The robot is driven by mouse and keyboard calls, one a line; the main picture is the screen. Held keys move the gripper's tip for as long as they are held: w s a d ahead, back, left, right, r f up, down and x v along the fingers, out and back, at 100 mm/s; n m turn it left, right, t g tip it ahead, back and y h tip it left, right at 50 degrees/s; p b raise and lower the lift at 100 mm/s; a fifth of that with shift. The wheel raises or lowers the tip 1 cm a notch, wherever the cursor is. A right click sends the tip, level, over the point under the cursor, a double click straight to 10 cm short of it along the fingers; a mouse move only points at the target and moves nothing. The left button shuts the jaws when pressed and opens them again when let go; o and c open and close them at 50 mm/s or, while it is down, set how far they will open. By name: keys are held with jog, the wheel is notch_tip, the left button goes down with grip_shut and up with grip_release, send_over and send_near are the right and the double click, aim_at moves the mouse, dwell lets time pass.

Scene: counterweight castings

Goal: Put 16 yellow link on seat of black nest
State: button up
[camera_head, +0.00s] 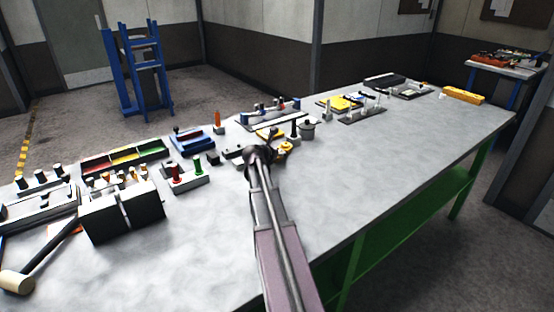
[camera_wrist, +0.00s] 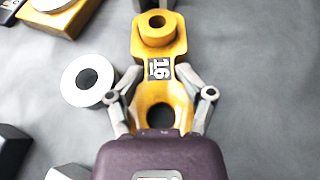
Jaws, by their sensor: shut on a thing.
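A yellow link (camera_wrist: 172,90) with a "16" label lies between my fingers in the wrist view. It has a raised round boss with a hole at its far end and a larger dark hole near my palm. My gripper (camera_wrist: 161,76) is shut on its sides. In the head view my gripper (camera_head: 258,153) is over the middle of the bench, and the link is hard to tell from the yellow parts there.
A pale ring (camera_wrist: 88,82) lies left of the link, and a yellow block (camera_wrist: 68,20) is at upper left. On the bench (camera_head: 400,160), a grey pot (camera_head: 307,131) and racks stand near my gripper. The right front of the bench is clear.

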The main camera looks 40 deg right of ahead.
jog(key=shift+f, duration=0.3)
jog(key=o, duration=1.2)
jog(key=p+v, duration=0.4)
jog(key=v, duration=0.6)
jog(key=shift+s+r, duration=0.15)
jog(key=shift+r, duration=0.05)
jog(key=shift+p+v, duration=0.4)
jog(key=shift+v, duration=0.55)
jog(key=shift+f, duration=0.15)
